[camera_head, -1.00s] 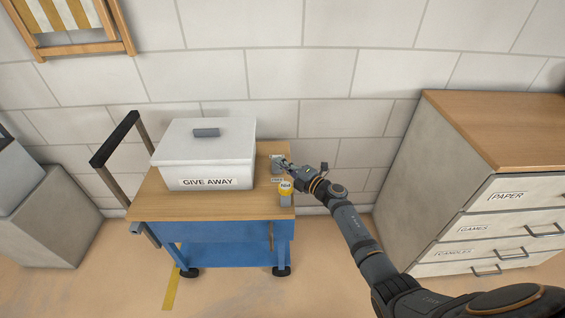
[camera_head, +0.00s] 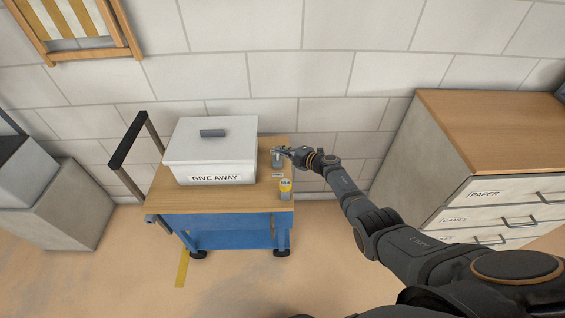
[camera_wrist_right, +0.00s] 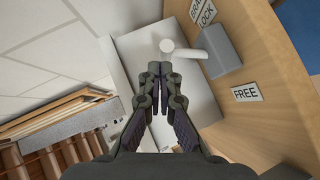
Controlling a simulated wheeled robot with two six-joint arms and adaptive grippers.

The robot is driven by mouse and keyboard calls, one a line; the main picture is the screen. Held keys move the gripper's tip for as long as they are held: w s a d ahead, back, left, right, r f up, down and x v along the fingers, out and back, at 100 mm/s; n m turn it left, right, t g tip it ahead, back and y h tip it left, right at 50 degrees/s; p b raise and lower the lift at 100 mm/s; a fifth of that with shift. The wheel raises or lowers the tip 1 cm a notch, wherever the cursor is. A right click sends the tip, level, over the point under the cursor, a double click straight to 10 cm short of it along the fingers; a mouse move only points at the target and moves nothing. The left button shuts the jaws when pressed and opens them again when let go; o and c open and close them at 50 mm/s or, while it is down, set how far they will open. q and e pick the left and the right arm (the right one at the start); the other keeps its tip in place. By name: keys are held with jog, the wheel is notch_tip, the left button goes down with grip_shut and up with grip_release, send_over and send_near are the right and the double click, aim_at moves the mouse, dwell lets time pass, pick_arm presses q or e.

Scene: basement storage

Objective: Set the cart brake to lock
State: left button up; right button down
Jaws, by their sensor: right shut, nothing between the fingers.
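The blue cart (camera_head: 225,232) has a wooden top (camera_head: 215,195). Its brake is a grey block (camera_head: 277,161) near the right end of the top. The wrist view shows this block (camera_wrist_right: 217,47) with a pale lever (camera_wrist_right: 190,53) ending in a round knob (camera_wrist_right: 167,46). The lever sticks out to the left there. A BRAKE LOCK label (camera_wrist_right: 203,12) lies above it and a FREE label (camera_wrist_right: 246,92) below right. My right gripper (camera_head: 284,151) is shut and empty beside the lever, its tips (camera_wrist_right: 158,67) just below the knob; I cannot tell whether they touch.
A white GIVE AWAY box (camera_head: 210,152) fills the middle of the cart top. The block wall (camera_head: 300,75) is close behind. A drawer cabinet (camera_head: 430,155) stands right, with a floor gap between.

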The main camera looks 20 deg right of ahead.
pick_arm(q)
jog(key=shift+w, duration=0.2)
pick_arm(e)
jog(key=shift+w, duration=0.3)
jog(key=shift+w+d+r, duration=0.1)
jog(key=shift+r, duration=0.1)
